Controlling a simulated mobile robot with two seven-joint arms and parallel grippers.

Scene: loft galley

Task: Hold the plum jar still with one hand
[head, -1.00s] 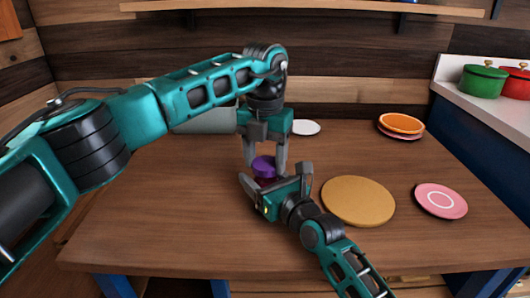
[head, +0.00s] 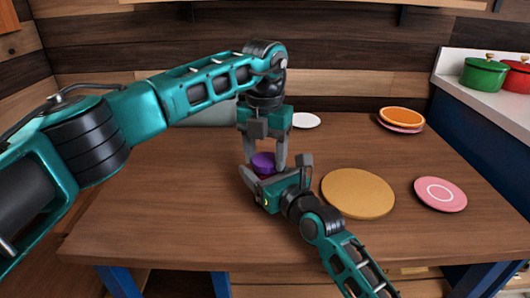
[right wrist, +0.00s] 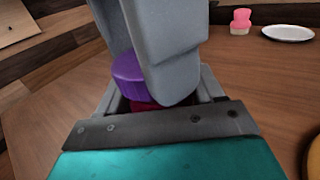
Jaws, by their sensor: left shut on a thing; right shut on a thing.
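The plum jar has a purple lid (head: 263,163), and a dark red body (right wrist: 145,106) shows below it in the right wrist view. The jar stands on the wooden table, mostly hidden by my grippers. My left gripper (head: 265,160) comes down from above and is shut on the lid, one finger on each side. My right gripper (head: 272,172) reaches in low from the front right and is shut on the jar's body. In the right wrist view a grey finger of the left gripper covers part of the jar.
A round tan mat (head: 358,193) lies right of the jar, with a pink plate (head: 440,194) beyond it. An orange plate (head: 402,117) sits at the back right and a white plate (head: 305,120) at the back. A pink object (right wrist: 240,20) shows in the right wrist view.

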